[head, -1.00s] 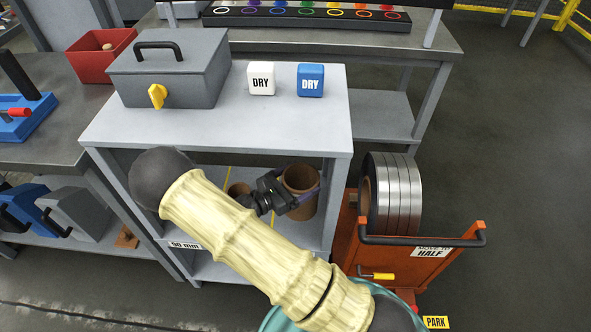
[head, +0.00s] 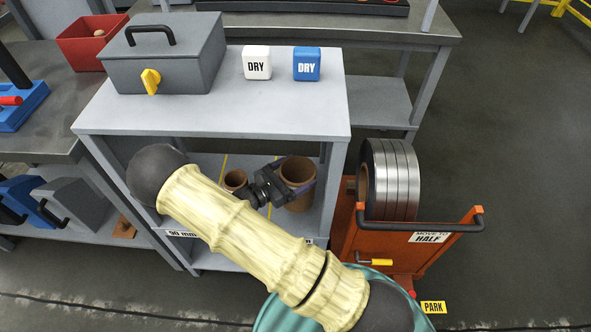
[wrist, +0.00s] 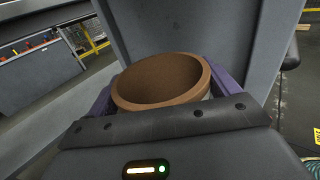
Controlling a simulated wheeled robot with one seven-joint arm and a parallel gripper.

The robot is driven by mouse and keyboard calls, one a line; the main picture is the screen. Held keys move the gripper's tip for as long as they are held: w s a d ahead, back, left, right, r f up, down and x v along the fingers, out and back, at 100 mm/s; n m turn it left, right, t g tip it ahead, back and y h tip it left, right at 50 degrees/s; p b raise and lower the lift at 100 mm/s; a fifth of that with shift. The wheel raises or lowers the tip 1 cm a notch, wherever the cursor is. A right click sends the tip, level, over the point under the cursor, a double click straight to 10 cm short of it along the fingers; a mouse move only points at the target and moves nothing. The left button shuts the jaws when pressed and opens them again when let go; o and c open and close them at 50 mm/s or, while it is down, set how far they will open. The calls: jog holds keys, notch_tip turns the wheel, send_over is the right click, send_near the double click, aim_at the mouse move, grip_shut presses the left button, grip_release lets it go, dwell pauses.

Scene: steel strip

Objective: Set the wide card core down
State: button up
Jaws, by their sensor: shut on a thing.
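The wide card core (head: 298,172) is a brown, hollow, open-topped cylinder in the shelf space under the grey top, right of a yellow line. My gripper (head: 283,177) reaches in from the left and is shut on it. In the wrist view, the purple fingers of my gripper (wrist: 158,101) lie on both sides of the wide card core (wrist: 160,82), which looks upright. A narrower brown core (head: 235,179) stands left of my gripper. I cannot tell whether the wide core's base touches the shelf.
The grey shelf unit (head: 210,118) has a top above my gripper and a side panel close on the right. A grey box and two DRY blocks (head: 257,63) stand on top. An orange cart (head: 395,245) with steel coils (head: 393,180) stands right.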

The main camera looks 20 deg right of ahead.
jog(key=shift+f+b, duration=0.9)
jog(key=shift+f, duration=1.85)
jog(key=o, duration=1)
jog(key=p+v, duration=0.1)
jog(key=v, duration=1.6)
jog(key=shift+a, duration=0.2)
